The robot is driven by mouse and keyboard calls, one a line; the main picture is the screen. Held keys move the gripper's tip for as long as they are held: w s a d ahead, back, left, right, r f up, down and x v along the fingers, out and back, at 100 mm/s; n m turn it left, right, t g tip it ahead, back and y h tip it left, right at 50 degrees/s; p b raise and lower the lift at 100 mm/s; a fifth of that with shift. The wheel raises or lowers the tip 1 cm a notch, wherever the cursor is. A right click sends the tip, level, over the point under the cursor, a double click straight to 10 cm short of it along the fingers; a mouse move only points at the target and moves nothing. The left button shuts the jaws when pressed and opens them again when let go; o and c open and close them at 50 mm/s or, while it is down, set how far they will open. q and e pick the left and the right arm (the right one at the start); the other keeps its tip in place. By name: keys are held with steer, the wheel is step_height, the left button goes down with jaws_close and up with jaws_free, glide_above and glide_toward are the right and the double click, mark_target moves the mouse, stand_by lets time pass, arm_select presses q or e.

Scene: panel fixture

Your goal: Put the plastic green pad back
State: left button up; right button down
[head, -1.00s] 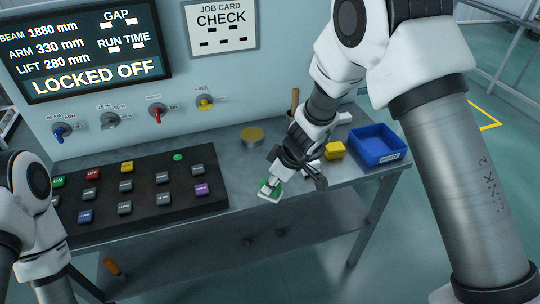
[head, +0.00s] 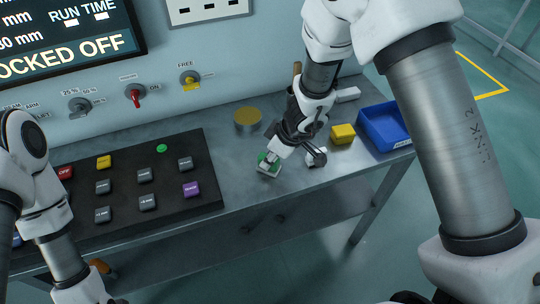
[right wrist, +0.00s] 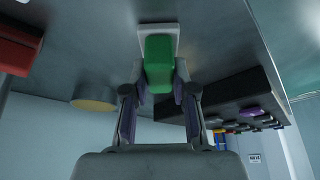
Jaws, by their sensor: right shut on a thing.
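The green pad (head: 268,162), with a pale base, is in my right gripper (head: 273,155), over the bench's front part, right of the black key board (head: 130,212). In the right wrist view the fingers sit on both sides of the green block (right wrist: 158,62), with its white base (right wrist: 158,32) beyond them. I cannot tell whether the base touches the bench. The board bears several square keys and a small round green spot (head: 161,148) at its back right, with no key over it. My left arm is at the left; its gripper is not in view.
A yellow-topped round disc (head: 248,116) stands behind the pad. A yellow block (head: 342,132) and a blue bin (head: 384,128) are to the right. Knobs, one red (head: 134,97), line the upright panel. Bare bench (head: 225,165) lies between board and pad.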

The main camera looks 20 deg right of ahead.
steer(key=shift+f, duration=0.15)
steer(key=c, duration=0.9)
jaws_free()
steer(key=shift+w, duration=0.1)
steer(key=shift+c, duration=0.2)
steer(key=shift+r+p, duration=0.35)
steer(key=p+v, duration=0.2)
steer(key=v, duration=1)
steer(key=s+d+f+m+g+h, duration=0.2)
steer(key=s+d+f+m, duration=0.15)
steer(key=s+f, duration=0.55)
steer(key=s+d+f+m+g+h, duration=0.1)
steer(key=s+d+f+m+h, duration=0.15)
steer(key=s+d+f, duration=0.6)
steer(key=s+a+f+m+y, duration=0.1)
steer(key=s+a+f+m, duration=0.2)
steer(key=s+a+f, duration=0.3)
step_height(320, 180, down, 3)
steer(key=shift+s+r+m, duration=0.15)
steer(key=shift+s+m, duration=0.05)
steer(key=shift+m, duration=0.2)
